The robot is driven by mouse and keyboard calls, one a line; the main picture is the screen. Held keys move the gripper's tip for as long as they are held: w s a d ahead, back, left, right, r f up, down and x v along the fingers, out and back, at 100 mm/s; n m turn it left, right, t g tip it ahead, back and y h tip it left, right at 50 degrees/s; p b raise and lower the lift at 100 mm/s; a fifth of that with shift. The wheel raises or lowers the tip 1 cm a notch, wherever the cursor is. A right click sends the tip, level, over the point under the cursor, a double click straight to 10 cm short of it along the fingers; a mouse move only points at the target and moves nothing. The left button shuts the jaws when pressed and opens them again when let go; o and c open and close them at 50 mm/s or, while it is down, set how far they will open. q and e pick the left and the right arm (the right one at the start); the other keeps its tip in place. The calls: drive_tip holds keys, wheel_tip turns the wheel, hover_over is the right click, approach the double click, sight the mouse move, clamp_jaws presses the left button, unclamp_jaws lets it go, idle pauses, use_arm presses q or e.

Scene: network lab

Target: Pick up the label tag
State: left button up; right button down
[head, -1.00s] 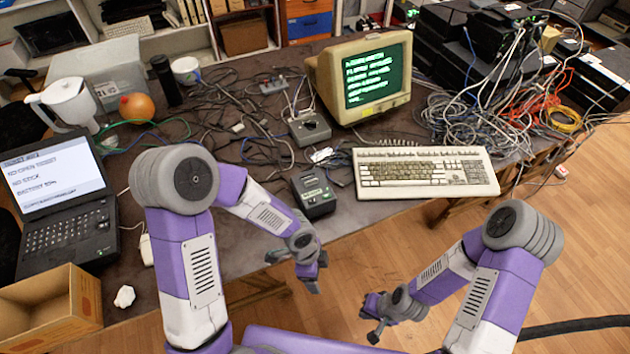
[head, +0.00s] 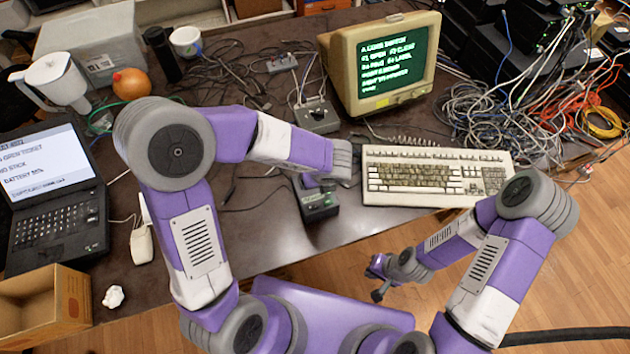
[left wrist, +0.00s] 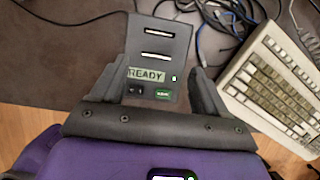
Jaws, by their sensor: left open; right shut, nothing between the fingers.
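I cannot make out a separate label tag for certain. A dark box with a "READY" display (left wrist: 147,75) fills the top middle of the left wrist view. It has two pale slots or strips, and I cannot tell whether one is a tag. In the head view this box (head: 318,207) is partly covered by my left arm. My left gripper (left wrist: 155,85) is open and empty, its fingers at either side of the box's front; contact is unclear. My right gripper (head: 378,277) is shut and empty, in front of the table edge.
A beige keyboard (head: 436,178) lies right of the box, with a CRT monitor (head: 385,65) behind. Cables are tangled behind and right. The table's front middle is clear.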

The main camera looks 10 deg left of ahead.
use_arm(q)
drive_tip(key=x, duration=0.1)
drive_tip(key=b+x, duration=0.1)
drive_tip(key=x, duration=0.2)
drive_tip(key=shift+s+a+f+b, duration=0.1)
drive_tip(key=shift+s+f+b, duration=0.1)
drive_tip(key=shift+s+b, duration=0.15)
drive_tip(key=shift+w+a+f, duration=0.15)
drive_tip(key=shift+w+f, duration=0.05)
drive_tip(key=shift+f, duration=0.2)
drive_tip(key=c, duration=1.1)
